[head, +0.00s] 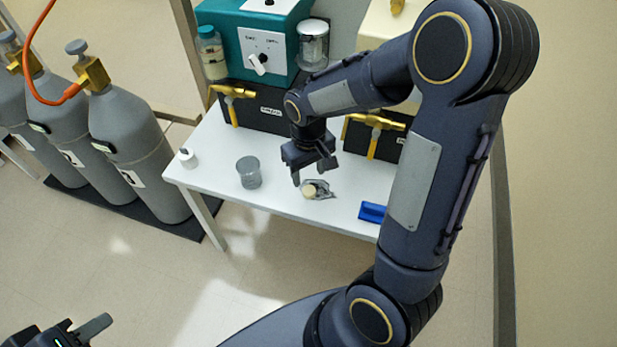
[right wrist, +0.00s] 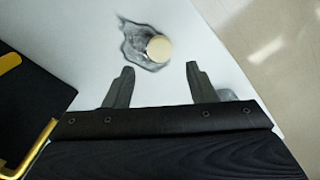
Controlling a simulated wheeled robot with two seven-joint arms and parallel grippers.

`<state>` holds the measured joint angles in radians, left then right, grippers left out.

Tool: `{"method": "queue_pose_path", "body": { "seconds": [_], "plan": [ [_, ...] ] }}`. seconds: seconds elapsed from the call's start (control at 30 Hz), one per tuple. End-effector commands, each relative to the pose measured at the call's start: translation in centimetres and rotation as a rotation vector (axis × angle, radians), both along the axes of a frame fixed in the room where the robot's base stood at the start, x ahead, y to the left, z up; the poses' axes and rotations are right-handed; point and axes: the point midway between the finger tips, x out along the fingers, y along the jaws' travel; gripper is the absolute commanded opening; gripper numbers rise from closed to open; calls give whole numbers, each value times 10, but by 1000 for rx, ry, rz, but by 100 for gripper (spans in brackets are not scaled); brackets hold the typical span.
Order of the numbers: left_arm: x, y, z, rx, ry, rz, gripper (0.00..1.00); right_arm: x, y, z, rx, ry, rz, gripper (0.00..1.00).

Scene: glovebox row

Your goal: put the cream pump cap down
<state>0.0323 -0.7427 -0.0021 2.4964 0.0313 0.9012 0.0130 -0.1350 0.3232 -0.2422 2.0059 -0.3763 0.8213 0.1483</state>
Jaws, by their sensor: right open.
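The cream pump cap (head: 309,191) is a small round cream piece on the white table, at the edge of a grey, irregular wet-looking patch (head: 324,188). In the right wrist view the cap (right wrist: 158,48) overlaps the right side of that patch (right wrist: 138,38). My right gripper (head: 312,175) is over the table, close to the cap. Its two fingers (right wrist: 160,76) are spread apart with nothing between them, and the cap lies beyond the fingertips. My left gripper (head: 82,330) is partly in view at the bottom left, away from the table; its opening is unclear.
A grey beaker (head: 249,172) and a small white jar (head: 188,158) stand on the table (head: 222,150) to the left. A blue object (head: 372,212) lies at the front right. Black boxes with yellow valves (head: 236,92) line the back. Gas cylinders (head: 140,150) stand left.

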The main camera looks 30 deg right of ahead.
Motion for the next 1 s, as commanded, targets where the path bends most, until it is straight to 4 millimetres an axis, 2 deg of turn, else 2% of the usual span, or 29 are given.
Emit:
{"method": "queue_pose_path", "body": {
  "seconds": [0.03,0.2,0.47,0.57,0.7,0.8,0.9,1.0],
  "plan": [
    [0,0,8,0,0,0,36,1,0,16,1,-4,1,51],
    [0,0,16,0,0,0,36,0,0,46,1,-3,0,51],
    [0,0,20,0,0,0,36,-6,1,70,20,-16,-10,51],
    [0,0,20,0,0,0,36,-24,3,87,78,-65,-36,51],
    [0,0,20,0,0,0,36,-68,14,118,197,-182,-85,51],
    [0,0,20,0,0,0,36,-101,26,132,271,-274,-113,51],
    [0,0,20,0,0,0,36,-128,37,140,321,-355,-134,51],
    [0,0,20,0,0,0,36,-145,47,142,351,-418,-149,51]
  ]
}}
